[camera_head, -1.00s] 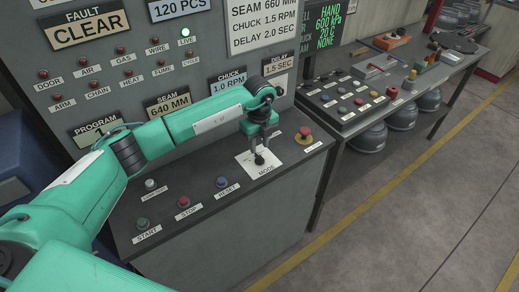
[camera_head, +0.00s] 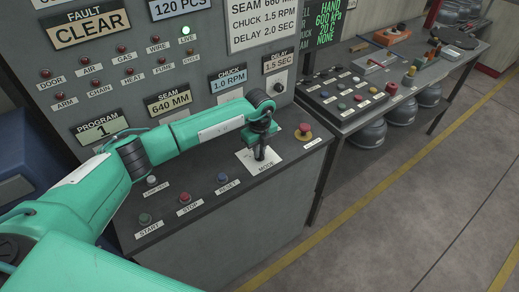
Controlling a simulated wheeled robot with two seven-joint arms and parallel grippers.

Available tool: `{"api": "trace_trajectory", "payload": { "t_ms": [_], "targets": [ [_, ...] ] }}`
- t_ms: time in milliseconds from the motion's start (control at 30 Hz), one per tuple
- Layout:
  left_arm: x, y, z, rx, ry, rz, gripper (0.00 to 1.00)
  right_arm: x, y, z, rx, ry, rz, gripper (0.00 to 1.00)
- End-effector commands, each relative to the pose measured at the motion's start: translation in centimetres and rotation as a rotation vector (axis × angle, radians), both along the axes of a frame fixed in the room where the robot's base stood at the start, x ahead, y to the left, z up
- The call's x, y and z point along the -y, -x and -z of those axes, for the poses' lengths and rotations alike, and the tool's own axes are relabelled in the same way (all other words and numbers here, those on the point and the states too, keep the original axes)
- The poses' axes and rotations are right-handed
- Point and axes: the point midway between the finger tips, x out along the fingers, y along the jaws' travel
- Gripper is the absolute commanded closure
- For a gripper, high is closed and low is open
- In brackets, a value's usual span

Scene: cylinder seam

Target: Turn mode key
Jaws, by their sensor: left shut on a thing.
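The mode key's white plate (camera_head: 244,159), with the printed word MODE, lies on the sloped console top. My left gripper (camera_head: 260,157) points down over this plate, its fingers shut on the mode key. The gripper and its fingers hide the key itself. My left arm reaches in from the left, above the console. My right gripper is not in view.
A red emergency-stop button (camera_head: 304,129) on a yellow base stands just right of the gripper. START (camera_head: 145,219), STOP (camera_head: 184,198) and RESET (camera_head: 222,178) buttons sit to the front left. The upright panel (camera_head: 210,57) rises behind. A side bench (camera_head: 400,75) holds tools.

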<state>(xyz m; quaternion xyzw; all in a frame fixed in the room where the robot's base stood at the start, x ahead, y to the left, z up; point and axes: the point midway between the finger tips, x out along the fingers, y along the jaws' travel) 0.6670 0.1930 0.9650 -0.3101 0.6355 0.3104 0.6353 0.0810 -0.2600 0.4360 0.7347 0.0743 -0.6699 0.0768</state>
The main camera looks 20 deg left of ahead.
Motion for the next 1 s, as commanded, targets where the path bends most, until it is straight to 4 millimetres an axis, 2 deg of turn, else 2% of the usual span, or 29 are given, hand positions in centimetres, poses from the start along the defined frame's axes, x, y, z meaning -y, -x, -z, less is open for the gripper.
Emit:
{"api": "trace_trajectory", "payload": {
  "t_ms": [367, 1000],
  "targets": [
    [0.0, -0.1, 0.2, 0.002, 0.000, 0.107, 1.00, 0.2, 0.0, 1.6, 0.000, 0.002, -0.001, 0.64],
    [0.0, 0.0, 0.3, 0.001, 0.000, 0.614, 1.00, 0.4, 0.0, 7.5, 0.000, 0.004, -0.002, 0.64]
  ]
}}
